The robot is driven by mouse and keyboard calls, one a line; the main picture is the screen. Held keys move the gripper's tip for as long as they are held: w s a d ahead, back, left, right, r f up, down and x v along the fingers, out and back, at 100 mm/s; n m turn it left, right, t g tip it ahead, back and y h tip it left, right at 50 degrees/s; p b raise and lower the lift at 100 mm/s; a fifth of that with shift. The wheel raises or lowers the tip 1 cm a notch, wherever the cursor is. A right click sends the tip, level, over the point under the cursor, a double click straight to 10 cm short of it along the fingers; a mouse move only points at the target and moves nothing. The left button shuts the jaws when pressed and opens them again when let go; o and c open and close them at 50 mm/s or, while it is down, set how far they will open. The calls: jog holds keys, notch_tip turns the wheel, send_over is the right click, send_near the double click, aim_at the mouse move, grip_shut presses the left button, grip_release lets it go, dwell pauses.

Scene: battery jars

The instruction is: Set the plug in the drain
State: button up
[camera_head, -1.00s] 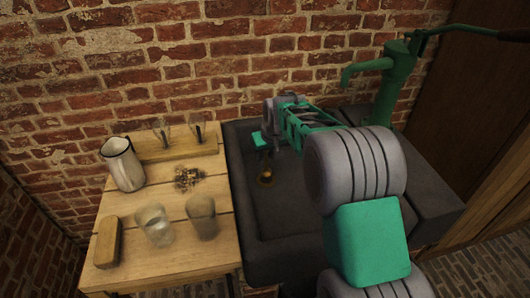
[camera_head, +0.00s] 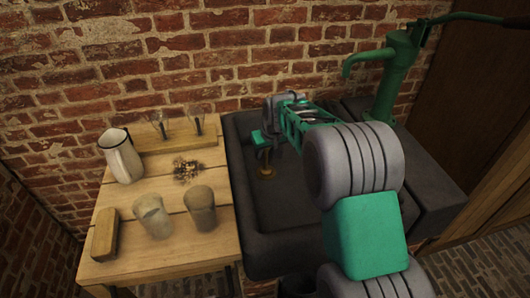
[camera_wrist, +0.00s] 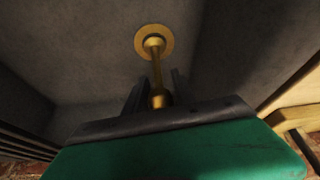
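The brass plug (camera_wrist: 157,70) stands upright in the dark sink (camera_head: 243,215). In the wrist view its thin stem runs from a round brass base up to a knob between my gripper's dark fingers. The drain is at this round base (camera_wrist: 140,40), and I cannot tell whether the plug is fully seated in it. In the head view the brass base (camera_head: 266,173) shows under my gripper (camera_head: 262,146). My gripper (camera_wrist: 157,85) points down with a finger on each side of the plug; whether they press on it is unclear.
A green hand pump (camera_head: 392,75) stands right of the sink. The wooden table (camera_head: 165,262) on the left holds a white jug (camera_head: 121,158), two cups (camera_head: 201,208), a wooden block (camera_head: 105,235) and a small pile of bits (camera_head: 185,170). A brick wall is behind.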

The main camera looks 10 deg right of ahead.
jog(key=o, duration=0.4)
jog(key=shift+s+f, duration=0.1)
jog(key=shift+f, duration=0.05)
jog(key=s+r+p, duration=0.5)
jog(key=s+r, duration=0.9)
jog(key=r, duration=0.2)
jog(key=s+m+g+p, duration=0.1)
jog(key=s+p, duration=0.3)
jog(key=s, duration=1.1)
jog(key=shift+s+m+h, duration=0.3)
jog(key=shift+m+h, duration=0.1)
jog(key=shift+a+r, duration=0.1)
